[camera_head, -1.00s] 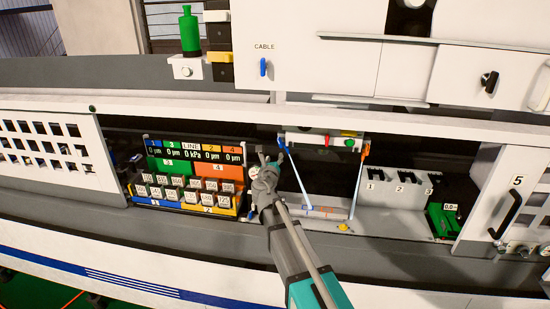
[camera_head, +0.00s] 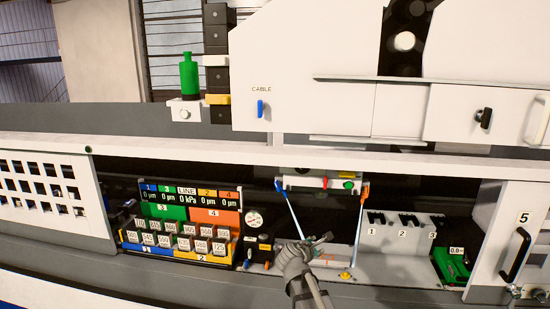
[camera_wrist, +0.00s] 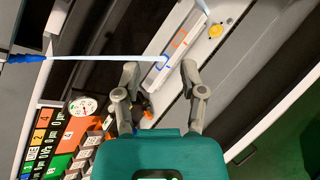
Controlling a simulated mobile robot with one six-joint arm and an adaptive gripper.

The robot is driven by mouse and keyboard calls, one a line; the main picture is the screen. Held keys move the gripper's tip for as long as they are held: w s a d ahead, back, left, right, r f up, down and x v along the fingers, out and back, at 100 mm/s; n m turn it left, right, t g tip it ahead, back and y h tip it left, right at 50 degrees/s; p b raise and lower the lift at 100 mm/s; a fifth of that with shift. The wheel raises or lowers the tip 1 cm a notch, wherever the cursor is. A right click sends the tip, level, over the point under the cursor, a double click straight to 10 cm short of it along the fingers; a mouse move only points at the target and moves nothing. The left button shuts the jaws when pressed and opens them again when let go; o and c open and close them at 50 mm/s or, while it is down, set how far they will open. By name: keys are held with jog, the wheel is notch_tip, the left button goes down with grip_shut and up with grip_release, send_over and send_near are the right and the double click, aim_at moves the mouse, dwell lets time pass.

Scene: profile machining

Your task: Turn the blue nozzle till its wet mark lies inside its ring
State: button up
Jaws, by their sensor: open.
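The blue nozzle (camera_head: 279,185) sits at the left end of a bar under the machine, and a pale blue jet runs down from it. In the wrist view the blue nozzle (camera_wrist: 20,58) is at the left edge, its jet crossing to a white plate (camera_wrist: 158,78). The plate bears a blue ring (camera_wrist: 164,61) and an orange ring (camera_wrist: 180,38). The jet ends at or near the blue ring; the wet mark is too small to place. My gripper (camera_head: 318,242) is open and empty, in front of the plate and below the nozzle. It also shows in the wrist view (camera_wrist: 160,72).
The orange nozzle (camera_head: 365,188) hangs at the bar's right end with its own jet. A numbered block rack with a display (camera_head: 190,195) and a gauge (camera_head: 253,218) stand left. A yellow knob (camera_head: 345,275), grey slotted holders (camera_head: 390,240) and a green device (camera_head: 452,265) are right.

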jog(key=s+d+f+m+g+y+b, duration=0.3)
jog(key=s+f+m+g+y+b, duration=0.4)
jog(key=s+f+m, duration=1.3)
jog(key=s+m+g+b, duration=0.1)
jog(key=s+g, duration=0.3)
jog(key=shift+s+d+f+m, duration=0.15)
jog(key=shift+s+f+m, duration=0.05)
jog(key=shift+m, duration=0.1)
